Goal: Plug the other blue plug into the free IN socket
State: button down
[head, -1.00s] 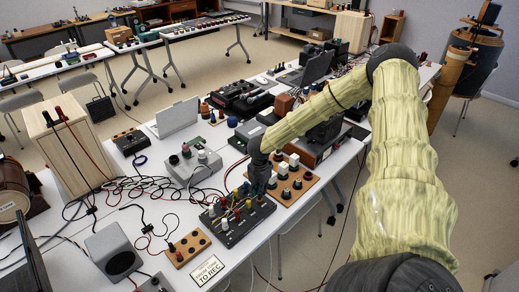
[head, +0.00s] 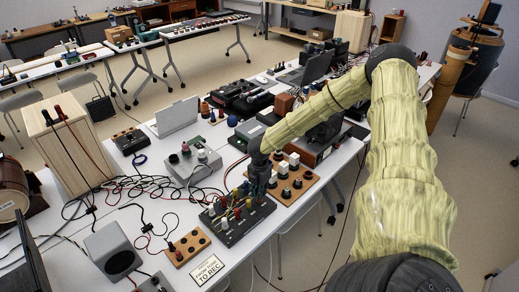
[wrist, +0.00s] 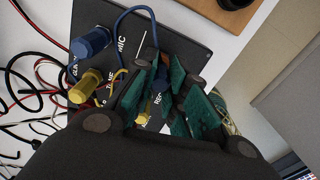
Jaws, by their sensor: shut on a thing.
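The dark socket panel (head: 237,220) lies on the near white table and fills the upper middle of the wrist view (wrist: 180,38). One blue plug (wrist: 91,42) stands in the panel at left in the wrist view. A blue cable (wrist: 122,18) arcs from beside it toward my gripper. My gripper (wrist: 168,90), with green fingers, is shut on the other blue plug (wrist: 162,77), which shows only in part between the fingers, low over the panel. The fingers hide its tip and the socket below, so I cannot tell whether it is inserted. I cannot make out an IN label.
Yellow plugs (wrist: 84,88) stand close beside my gripper on the panel. A wooden board with knobs (head: 289,182) lies just behind the panel. A smaller wooden socket block (head: 187,247) and a grey speaker (head: 113,250) are at left. Loose cables (head: 150,190) cover the table's left part.

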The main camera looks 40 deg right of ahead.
jog(key=shift+f+b, duration=0.35)
jog(key=shift+f, duration=0.15)
jog(key=c, duration=1.4)
grip_release()
jog(key=shift+o, duration=0.2)
jog(key=shift+r, duration=0.2)
jog(key=shift+r+p, duration=2.95)
jog(key=shift+r, duration=0.65)
